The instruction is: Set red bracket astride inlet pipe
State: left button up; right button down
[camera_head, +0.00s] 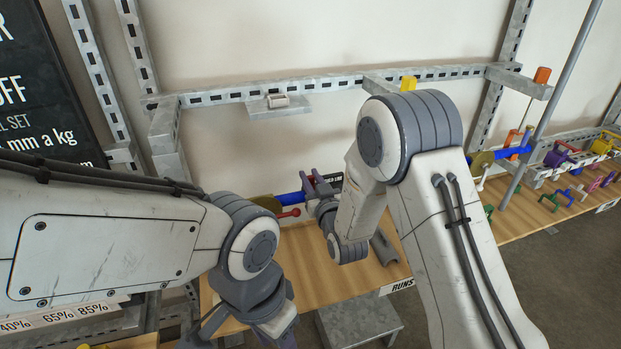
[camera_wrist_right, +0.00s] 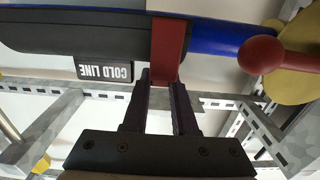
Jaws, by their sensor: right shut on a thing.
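My right gripper (camera_head: 319,190) reaches the blue pipe (camera_head: 287,199) on the wall side of the bench. In the right wrist view its dark fingers (camera_wrist_right: 161,100) are shut on the red bracket (camera_wrist_right: 168,48). The bracket lies across the pipe where a dark sleeve (camera_wrist_right: 75,35) meets the bare blue pipe (camera_wrist_right: 214,38). I cannot tell whether it straddles the pipe or only lies before it. In the head view the bracket is hidden. My left gripper (camera_head: 240,328) hangs low at the bottom edge, its fingertips partly out of view.
A red-ball handle (camera_wrist_right: 261,54) on a yellow disc (camera_wrist_right: 296,75) sits beside the bracket. A "COLD LINE" label (camera_wrist_right: 104,70) is near the sleeve. A grey half-round piece (camera_head: 384,247) lies on the wooden bench (camera_head: 330,285). Coloured brackets (camera_head: 570,192) stand at the right.

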dwell(0.4)
jog(key=c, duration=0.6)
grip_release()
jog(key=shift+p+v, duration=0.75)
jog(key=shift+v, duration=4.5)
jog(key=shift+a, duration=0.1)
